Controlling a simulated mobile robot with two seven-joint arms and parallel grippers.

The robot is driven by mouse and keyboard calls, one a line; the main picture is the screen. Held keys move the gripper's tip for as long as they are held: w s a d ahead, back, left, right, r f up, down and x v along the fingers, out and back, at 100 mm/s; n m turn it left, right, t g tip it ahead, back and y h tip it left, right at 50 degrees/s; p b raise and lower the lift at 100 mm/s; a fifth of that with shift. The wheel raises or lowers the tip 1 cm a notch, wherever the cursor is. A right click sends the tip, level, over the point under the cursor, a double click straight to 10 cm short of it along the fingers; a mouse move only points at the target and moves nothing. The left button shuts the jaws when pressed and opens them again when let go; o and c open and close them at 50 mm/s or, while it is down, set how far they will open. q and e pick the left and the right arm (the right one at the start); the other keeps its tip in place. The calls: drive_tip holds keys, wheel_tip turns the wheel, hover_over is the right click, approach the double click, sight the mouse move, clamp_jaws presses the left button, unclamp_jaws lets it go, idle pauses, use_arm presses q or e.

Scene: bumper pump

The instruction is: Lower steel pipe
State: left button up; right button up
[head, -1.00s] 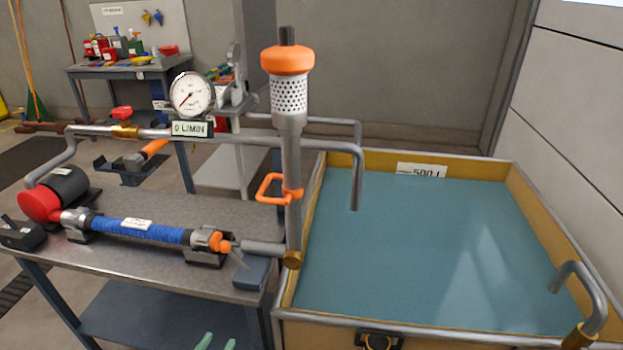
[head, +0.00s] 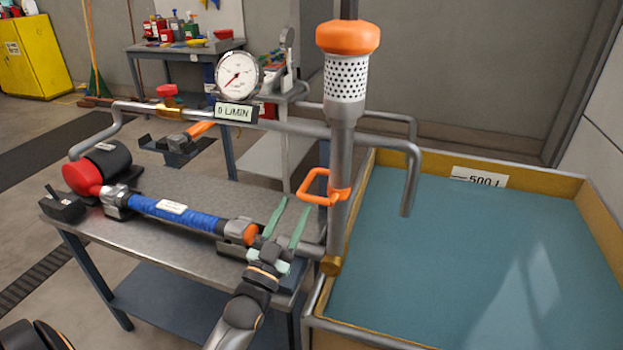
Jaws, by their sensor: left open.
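The steel pipe (head: 338,228) stands upright in the head view at the tank's left edge. A perforated strainer (head: 347,78) with an orange cap (head: 348,37) is at its top, and a brass joint (head: 331,265) is at its foot. An orange loop handle (head: 340,194) sticks out to the left of the pipe. My left gripper (head: 295,203) is open and empty, its two green fingers pointing up just left of and below the handle. I see no contact between fingers and handle. My right gripper is not in view.
The blue-water tank (head: 375,158) lies right of the pipe, with a bent outlet pipe (head: 410,185) over its edge. A blue hose (head: 170,214) and red pump (head: 83,177) sit on the metal bench (head: 180,245). A gauge (head: 238,76) stands behind.

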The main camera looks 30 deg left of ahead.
sight(308, 178)
use_arm(q)
drive_tip(key=x, duration=0.8)
drive_tip(key=shift+w, duration=0.25)
clamp_jaws()
idle(1.0)
